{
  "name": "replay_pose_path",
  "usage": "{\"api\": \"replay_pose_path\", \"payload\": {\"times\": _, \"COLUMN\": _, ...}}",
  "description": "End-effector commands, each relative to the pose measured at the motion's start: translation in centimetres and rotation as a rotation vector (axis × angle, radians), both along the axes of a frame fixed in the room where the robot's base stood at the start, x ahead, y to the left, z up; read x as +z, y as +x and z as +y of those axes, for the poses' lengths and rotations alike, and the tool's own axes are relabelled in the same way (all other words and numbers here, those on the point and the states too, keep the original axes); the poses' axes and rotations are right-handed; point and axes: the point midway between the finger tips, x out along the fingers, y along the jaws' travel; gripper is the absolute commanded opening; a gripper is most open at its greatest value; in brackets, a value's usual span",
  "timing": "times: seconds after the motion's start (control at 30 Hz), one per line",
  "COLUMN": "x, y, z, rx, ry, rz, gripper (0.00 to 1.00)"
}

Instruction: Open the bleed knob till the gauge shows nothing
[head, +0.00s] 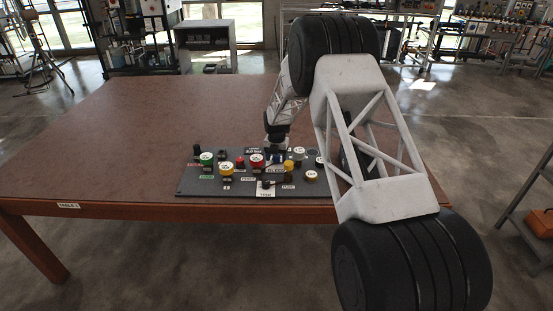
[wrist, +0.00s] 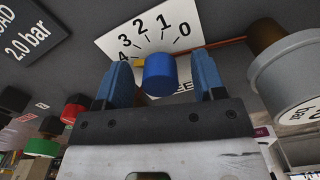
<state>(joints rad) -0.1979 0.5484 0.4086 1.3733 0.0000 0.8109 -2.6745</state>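The blue knob (wrist: 158,75) stands on a white plate (wrist: 118,42) numbered 0 to 4, in the wrist view. The label below it is mostly hidden; only "EE" shows. My gripper (wrist: 163,78) has blue fingers, one on each side of the knob, with a visible gap on both sides. It is open. In the head view my gripper (head: 276,153) points down at the back of the dark panel (head: 222,187). A dark readout (wrist: 32,32) at left reads "2.0 bar", with a partly cut word above; it also shows in the head view (head: 253,149).
A grey capped cylinder (wrist: 290,85) stands close to the right finger. The brown table (head: 120,120) is clear on the left.

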Motion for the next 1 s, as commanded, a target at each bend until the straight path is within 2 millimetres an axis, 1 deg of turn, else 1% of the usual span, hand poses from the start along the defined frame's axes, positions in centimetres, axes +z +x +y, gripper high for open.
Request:
{"api": "replay_pose_path", "payload": {"times": 0.23, "x": 0.1, "y": 0.0, "z": 0.0, "rx": 0.000, "ry": 0.000, "rz": 0.000, "gripper": 0.63}}
{"api": "replay_pose_path", "payload": {"times": 0.37, "x": 0.6, "y": 0.0, "z": 0.0, "rx": -0.001, "ry": 0.000, "rz": 0.000, "gripper": 0.63}}
{"api": "replay_pose_path", "payload": {"times": 1.0, "x": 5.8, "y": 0.0, "z": 0.0, "rx": -0.001, "ry": 0.000, "rz": -0.001, "gripper": 0.63}}
